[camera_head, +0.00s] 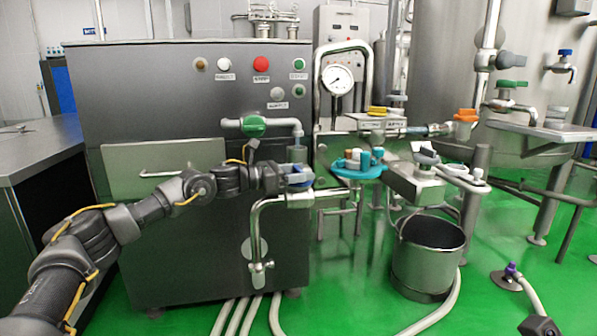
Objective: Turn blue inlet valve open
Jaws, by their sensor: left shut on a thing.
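The blue inlet valve handle (300,176) sits on a steel pipe fitting at the right front of the grey machine. My left arm reaches in from the left and my left gripper (287,178) is at this handle, shut on it. The fingers hide part of the handle, so its exact angle is hard to tell. Below it, a pipe bends down along the machine front. My right gripper does not show clearly in this view.
A green-handled valve (254,126) sits just above my left wrist. A round teal tray (352,168) with small containers is close on the right. A steel bucket (427,262) stands on the green floor. Hoses lie below. A pressure gauge (337,79) is above.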

